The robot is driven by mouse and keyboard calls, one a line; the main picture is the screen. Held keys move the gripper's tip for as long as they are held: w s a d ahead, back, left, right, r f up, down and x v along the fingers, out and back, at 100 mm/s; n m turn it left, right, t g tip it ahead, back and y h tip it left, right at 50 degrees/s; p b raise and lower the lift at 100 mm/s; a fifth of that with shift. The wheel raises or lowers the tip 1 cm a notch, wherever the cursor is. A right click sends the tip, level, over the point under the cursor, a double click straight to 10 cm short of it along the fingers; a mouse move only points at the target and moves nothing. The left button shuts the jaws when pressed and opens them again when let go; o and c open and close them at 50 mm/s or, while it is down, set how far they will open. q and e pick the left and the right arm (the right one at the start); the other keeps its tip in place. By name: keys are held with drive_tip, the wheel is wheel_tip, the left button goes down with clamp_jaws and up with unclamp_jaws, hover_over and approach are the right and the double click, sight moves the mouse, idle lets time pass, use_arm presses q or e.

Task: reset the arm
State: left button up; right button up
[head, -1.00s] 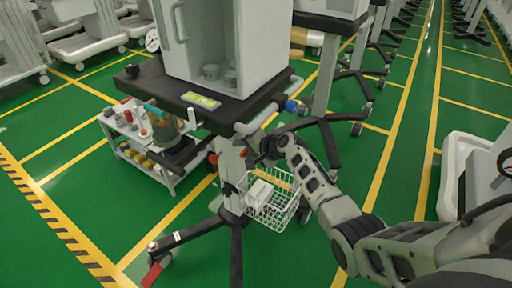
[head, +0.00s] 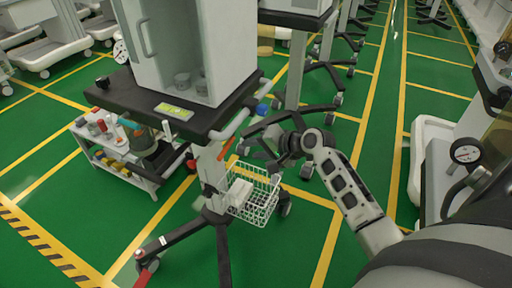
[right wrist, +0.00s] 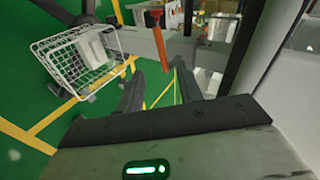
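My right arm reaches in from the lower right of the head view. Its dark gripper (head: 262,150) is beside the cart's column, just above and right of the white wire basket. In the right wrist view its two fingers (right wrist: 160,88) are apart with nothing between them, so it is open and empty. The cart (head: 135,98) has a dark top with a grey open cabinet on it. A white box lies in the wire basket (head: 262,212), which also shows at the left of the wrist view (right wrist: 60,72). My left gripper is not in view.
A low trolley (head: 158,178) with bottles and containers stands left of the cart. An orange-red handle (right wrist: 161,45) is close beyond my fingers. Another cart with a round gauge (head: 466,152) stands at the right. Green floor is open between the carts.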

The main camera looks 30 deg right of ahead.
idle(0.4)
